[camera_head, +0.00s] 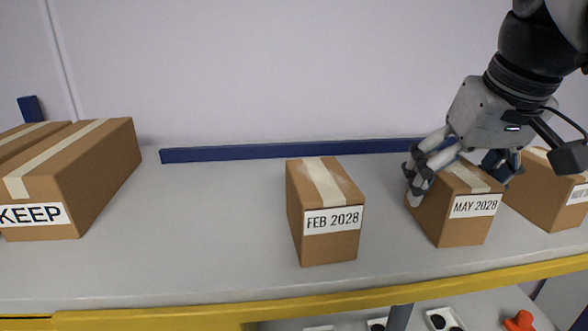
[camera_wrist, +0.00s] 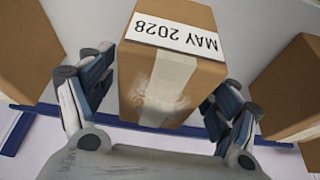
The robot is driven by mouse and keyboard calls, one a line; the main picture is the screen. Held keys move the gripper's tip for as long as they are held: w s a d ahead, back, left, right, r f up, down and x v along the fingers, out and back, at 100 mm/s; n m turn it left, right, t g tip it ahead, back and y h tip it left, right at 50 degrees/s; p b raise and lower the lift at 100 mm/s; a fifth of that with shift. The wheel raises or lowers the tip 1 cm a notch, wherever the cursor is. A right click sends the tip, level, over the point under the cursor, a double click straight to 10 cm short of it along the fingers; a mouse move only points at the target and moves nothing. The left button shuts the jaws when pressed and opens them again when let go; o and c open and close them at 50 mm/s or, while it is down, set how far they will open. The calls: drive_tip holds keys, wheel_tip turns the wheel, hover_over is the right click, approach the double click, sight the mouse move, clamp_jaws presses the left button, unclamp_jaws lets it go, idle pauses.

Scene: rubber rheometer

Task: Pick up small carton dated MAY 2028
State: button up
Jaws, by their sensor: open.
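The small carton labelled MAY 2028 (camera_head: 460,224) is a brown box with pale tape, standing on the grey shelf at the right. In the wrist view the same carton (camera_wrist: 195,85) sits upside down in the picture, between the fingers. My gripper (camera_head: 462,178) is over this carton from behind and above, with one finger at its left side and the other at its right. In the wrist view my gripper (camera_wrist: 160,95) is open, its fingers on either side of the box. I cannot tell whether they touch it.
A carton labelled FEB 2028 (camera_head: 330,244) stands to the left. Another carton (camera_head: 543,197) stands close on the right, its label cut off. Larger cartons, one labelled KEEP (camera_head: 85,180), stand far left. A blue strip (camera_head: 290,150) runs behind; a yellow edge (camera_head: 250,306) runs in front.

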drive_tip(key=shift+f, duration=0.25)
idle(0.3)
drive_tip(key=c, duration=1.3)
drive_tip(key=shift+c, duration=0.8)
drive_tip(key=shift+r, duration=0.15)
